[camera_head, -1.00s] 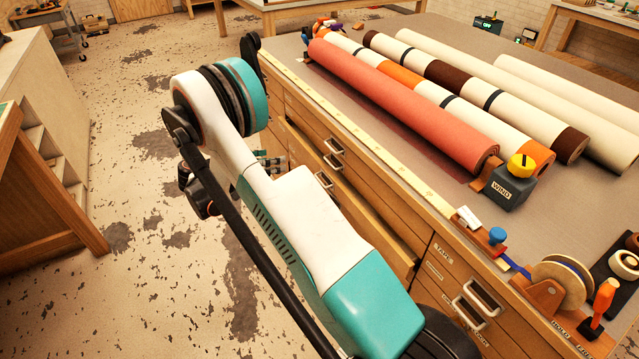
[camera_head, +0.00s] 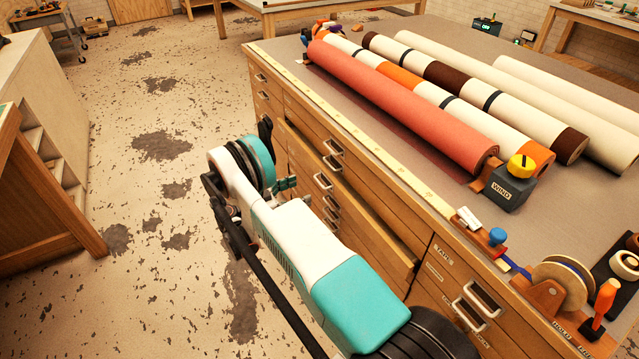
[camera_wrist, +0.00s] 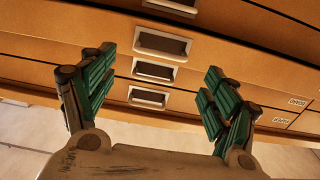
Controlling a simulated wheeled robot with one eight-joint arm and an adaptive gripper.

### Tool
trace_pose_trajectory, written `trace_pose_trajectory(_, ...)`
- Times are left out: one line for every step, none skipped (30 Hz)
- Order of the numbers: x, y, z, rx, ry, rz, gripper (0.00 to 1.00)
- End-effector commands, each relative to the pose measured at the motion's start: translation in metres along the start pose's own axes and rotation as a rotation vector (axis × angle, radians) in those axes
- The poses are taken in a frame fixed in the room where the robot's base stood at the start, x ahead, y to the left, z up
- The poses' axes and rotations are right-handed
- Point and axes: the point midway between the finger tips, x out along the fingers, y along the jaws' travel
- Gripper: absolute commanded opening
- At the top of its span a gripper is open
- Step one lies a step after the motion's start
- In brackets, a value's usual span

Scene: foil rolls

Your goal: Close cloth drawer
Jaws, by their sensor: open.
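The wooden cabinet's long drawer (camera_head: 385,243) is pulled out, and a strip of its inside shows behind its front in the head view. I cannot read a cloth label on it. Several metal handles line the drawer fronts, among them one handle (camera_wrist: 154,69) in the wrist view between my fingers. My gripper (camera_wrist: 157,88) is open and empty, its green fingers spread facing the drawer fronts. In the head view my gripper (camera_head: 284,186) is partly hidden by my arm, beside the drawer fronts. I cannot tell whether it touches them.
The cabinet top (camera_head: 440,185) carries a coral roll (camera_head: 400,105), several other fabric rolls, a grey WIND box (camera_head: 508,188) and a tape dispenser (camera_head: 560,285). Smaller labelled drawers (camera_head: 455,290) are at the right. Open floor (camera_head: 165,250) lies left, before a wooden stand (camera_head: 45,200).

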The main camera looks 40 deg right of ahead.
Motion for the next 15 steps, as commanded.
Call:
trace_pose_trajectory(0.012, 0.001, 0.000, 0.000, 0.000, 0.004, 0.80)
trace_pose_trajectory(0.017, 0.001, 0.001, 0.000, 0.000, 0.003, 0.80)
trace_pose_trajectory(0.025, 0.001, 0.001, 0.000, 0.000, 0.004, 0.80)
trace_pose_trajectory(0.031, 0.001, 0.001, -0.001, 0.000, 0.004, 0.80)
trace_pose_trajectory(0.037, 0.001, 0.002, -0.001, 0.000, 0.003, 0.80)
trace_pose_trajectory(0.044, 0.001, 0.002, -0.001, -0.001, 0.003, 0.80)
trace_pose_trajectory(0.049, 0.001, 0.002, -0.001, -0.001, 0.004, 0.80)
trace_pose_trajectory(0.054, 0.001, 0.002, -0.001, -0.001, 0.002, 0.80)
trace_pose_trajectory(0.060, 0.001, 0.002, -0.001, -0.001, 0.002, 0.80)
trace_pose_trajectory(0.064, 0.001, 0.002, -0.001, -0.001, 0.002, 0.80)
trace_pose_trajectory(0.068, 0.001, 0.002, -0.001, -0.001, 0.003, 0.80)
trace_pose_trajectory(0.072, 0.000, 0.002, -0.001, -0.001, 0.001, 0.80)
trace_pose_trajectory(0.074, 0.000, 0.002, -0.001, -0.001, 0.000, 0.80)
trace_pose_trajectory(0.077, 0.000, 0.002, -0.001, -0.001, 0.000, 0.80)
trace_pose_trajectory(0.079, 0.000, 0.001, -0.001, -0.001, 0.000, 0.80)
